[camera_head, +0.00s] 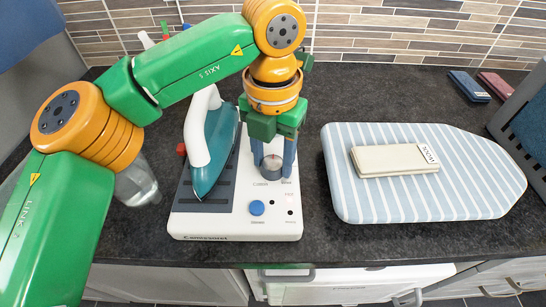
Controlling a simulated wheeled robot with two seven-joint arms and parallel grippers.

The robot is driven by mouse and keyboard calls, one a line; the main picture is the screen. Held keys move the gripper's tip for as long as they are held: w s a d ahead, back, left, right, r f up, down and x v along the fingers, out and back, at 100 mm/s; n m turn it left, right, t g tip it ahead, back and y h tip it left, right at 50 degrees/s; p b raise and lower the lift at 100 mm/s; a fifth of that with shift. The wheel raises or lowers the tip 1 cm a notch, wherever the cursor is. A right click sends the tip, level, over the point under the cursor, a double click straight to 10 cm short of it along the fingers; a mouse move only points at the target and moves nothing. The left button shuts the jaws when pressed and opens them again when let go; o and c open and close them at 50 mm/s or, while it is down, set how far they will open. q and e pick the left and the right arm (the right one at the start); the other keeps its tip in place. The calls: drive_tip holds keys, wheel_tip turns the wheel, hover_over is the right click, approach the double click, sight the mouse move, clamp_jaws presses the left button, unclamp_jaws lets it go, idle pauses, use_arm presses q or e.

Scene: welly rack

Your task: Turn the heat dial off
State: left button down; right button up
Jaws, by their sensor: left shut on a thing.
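The grey round heat dial (271,168) sits on the white panel of the ironing station (235,224). My left gripper (273,163) points down from above, its two blue-grey fingers on either side of the dial and shut on it. The fingers and the green gripper body hide part of the dial, and I cannot read which setting it points to. A blue button (257,208) and small indicator spots are in front of the dial. My right gripper does not show.
A teal and white iron (212,150) rests on the station, close left of my gripper. A clear bottle (136,185) stands farther left. A striped ironing board (455,185) with a folded cream cloth (380,161) lies right.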

sight(273, 163)
use_arm(q)
drive_tip(key=shift+n, duration=0.5)
drive_tip(key=shift+c, duration=1.4)
unclamp_jaws()
wheel_tip(273, 163, up, 7)
drive_tip(key=shift+s+r+p, duration=0.1)
drive_tip(key=shift+p, duration=0.45)
